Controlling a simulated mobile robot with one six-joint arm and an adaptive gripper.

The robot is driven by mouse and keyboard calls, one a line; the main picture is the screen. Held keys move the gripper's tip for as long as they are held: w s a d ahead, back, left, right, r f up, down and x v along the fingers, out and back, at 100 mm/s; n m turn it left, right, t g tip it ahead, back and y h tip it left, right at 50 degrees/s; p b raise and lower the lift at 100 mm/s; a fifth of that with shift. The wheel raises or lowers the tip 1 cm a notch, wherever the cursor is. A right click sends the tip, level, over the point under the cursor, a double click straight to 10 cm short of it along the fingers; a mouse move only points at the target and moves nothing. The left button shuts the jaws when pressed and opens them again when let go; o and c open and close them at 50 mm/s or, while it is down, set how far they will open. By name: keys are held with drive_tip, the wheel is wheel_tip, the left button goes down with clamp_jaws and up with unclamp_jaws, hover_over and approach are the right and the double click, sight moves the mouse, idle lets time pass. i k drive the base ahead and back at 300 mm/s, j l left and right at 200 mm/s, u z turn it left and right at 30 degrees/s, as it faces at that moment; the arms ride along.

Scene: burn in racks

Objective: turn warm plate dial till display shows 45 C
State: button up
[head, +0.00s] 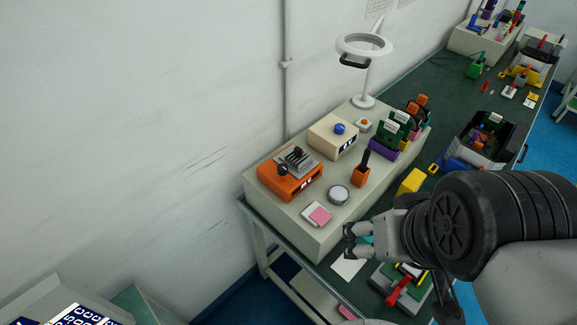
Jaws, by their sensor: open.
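Two boxes with small displays sit on the raised pale bench section. An orange box (290,182) has a grey ribbed piece and a dark knob (283,169) on top. A cream box (332,136) behind it to the right has a blue dial (340,128). I cannot tell for sure which is the warm plate, and the digits on both displays are too small to read. My gripper (348,240) is open and empty, right of the raised section's front end and nearer the camera than both boxes.
A pink pad (319,215), a round silver-rimmed disc (338,194) and an orange holder with a dark tool (361,176) stand near the boxes. A ring lamp (364,46) rises behind. A black bin (484,138) and a yellow block (411,181) lie to the right.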

sight(282, 168)
drive_tip(key=i+j+z, duration=0.1)
drive_tip(key=j, duration=0.25)
drive_tip(key=i+j, duration=0.25)
drive_tip(key=i+j+z, duration=0.15)
drive_tip(key=j, duration=0.25)
drive_tip(key=k+j, duration=0.1)
